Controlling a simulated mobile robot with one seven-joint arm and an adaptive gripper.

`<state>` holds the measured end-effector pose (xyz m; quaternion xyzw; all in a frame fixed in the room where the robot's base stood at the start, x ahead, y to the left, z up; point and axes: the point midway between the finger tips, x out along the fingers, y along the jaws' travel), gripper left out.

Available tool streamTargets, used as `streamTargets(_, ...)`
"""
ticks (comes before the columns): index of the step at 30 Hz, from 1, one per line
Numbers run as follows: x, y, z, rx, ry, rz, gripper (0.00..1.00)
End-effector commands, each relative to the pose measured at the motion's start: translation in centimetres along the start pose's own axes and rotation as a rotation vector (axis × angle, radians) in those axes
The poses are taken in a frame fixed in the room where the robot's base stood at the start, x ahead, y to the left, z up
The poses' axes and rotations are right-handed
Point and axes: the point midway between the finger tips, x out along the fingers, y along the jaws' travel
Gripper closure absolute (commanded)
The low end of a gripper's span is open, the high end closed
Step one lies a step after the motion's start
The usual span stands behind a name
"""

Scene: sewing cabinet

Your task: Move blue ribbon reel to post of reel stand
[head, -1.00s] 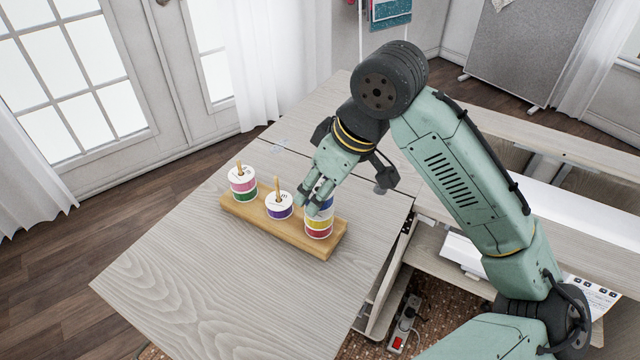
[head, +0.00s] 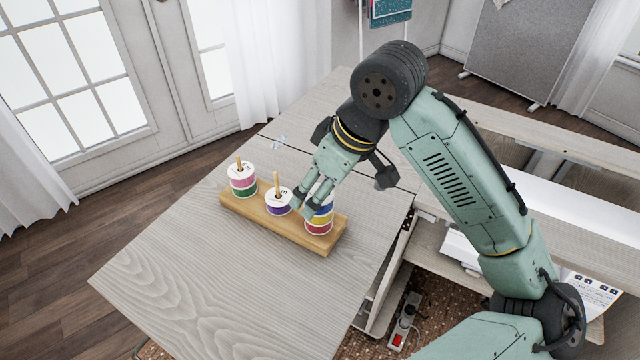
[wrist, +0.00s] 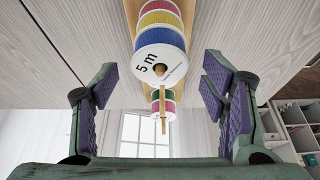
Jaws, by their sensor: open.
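The blue ribbon reel (head: 324,214) is the top of a stack on the right post of the wooden reel stand (head: 270,231), above a yellow and a red reel. In the wrist view the blue reel (wrist: 159,40) shows its white "5 m" face, centred between the fingers but farther out. My gripper (head: 301,211) is open and empty, its fingertips just left of the blue reel in the head view and partly covering the stack. A purple reel (head: 278,204) sits on the middle post. Pink and green reels (head: 242,183) sit on the left post.
The stand rests on a pale wood cabinet top (head: 190,270), clear in front and to the left. An open gap with a power strip (head: 404,320) below lies right of the table edge. Glass doors stand behind.

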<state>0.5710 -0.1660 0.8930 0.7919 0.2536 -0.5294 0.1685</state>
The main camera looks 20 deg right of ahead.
Motion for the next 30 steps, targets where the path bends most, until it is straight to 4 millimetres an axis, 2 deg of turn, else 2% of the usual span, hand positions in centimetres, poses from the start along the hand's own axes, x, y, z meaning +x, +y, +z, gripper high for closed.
streamTargets(6, -0.1, 0.0, 0.0, 0.0, 0.0, 0.0, 0.33)
streamTargets(10, -1.1, 0.1, -0.1, 0.0, 0.001, 0.003, 0.33)
streamTargets(24, -10.2, 0.1, 0.0, 0.002, -0.002, 0.003, 0.33)
streamTargets(30, -11.9, 0.0, 0.0, 0.0, 0.0, 0.001, 0.33)
